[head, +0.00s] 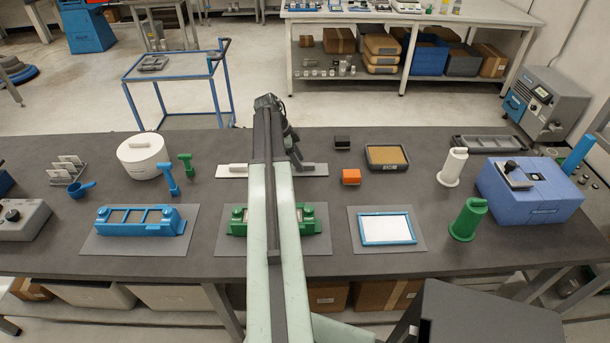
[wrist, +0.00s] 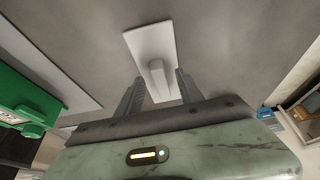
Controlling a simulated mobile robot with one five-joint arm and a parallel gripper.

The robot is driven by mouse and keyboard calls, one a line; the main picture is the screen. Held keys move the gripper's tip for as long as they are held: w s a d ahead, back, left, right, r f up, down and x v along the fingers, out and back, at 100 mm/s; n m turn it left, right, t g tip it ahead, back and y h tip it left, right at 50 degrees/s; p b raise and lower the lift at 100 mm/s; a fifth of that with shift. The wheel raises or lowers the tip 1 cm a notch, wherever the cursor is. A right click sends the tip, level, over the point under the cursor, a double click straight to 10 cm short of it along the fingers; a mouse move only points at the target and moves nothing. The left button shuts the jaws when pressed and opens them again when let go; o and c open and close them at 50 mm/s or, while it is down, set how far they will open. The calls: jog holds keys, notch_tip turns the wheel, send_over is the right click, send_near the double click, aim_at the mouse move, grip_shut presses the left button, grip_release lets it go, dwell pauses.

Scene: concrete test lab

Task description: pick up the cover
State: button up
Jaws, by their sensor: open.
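A pale flat plate (wrist: 148,42) with a raised bar handle (wrist: 157,78) looks like the cover. In the head view the pale plate (head: 313,170) lies flat on the dark bench, its middle hidden behind my arm. My gripper (wrist: 159,76) is open above it. In the wrist view its two dark fingers stand on either side of the handle, with gaps, and nothing is gripped. I cannot tell how high the fingertips are.
A green frame (head: 310,226) sits on a grey mat in front of the plate. A blue frame (head: 138,223) and a round white lidded container (head: 143,157) are left. An orange block (head: 351,177), black block (head: 342,142) and framed tan tray (head: 387,170) stand right.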

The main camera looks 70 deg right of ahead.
aim_at(305, 164)
jog(key=shift+s+d+f, duration=0.1)
jog(key=shift+s+f, duration=0.05)
jog(key=shift+f, duration=0.55)
jog(key=shift+r, duration=0.2)
grip_shut()
jog(key=shift+r+p, duration=0.5)
jog(key=shift+p, duration=0.05)
notch_tip(305, 164, up, 3)
jog(key=p, duration=0.3)
jog(key=shift+r, duration=0.1)
jog(key=a, duration=0.5)
jog(key=w+a, duration=0.1)
jog(key=a, duration=0.4)
jog(key=w+a+r+p, duration=0.1)
jog(key=a, duration=0.5)
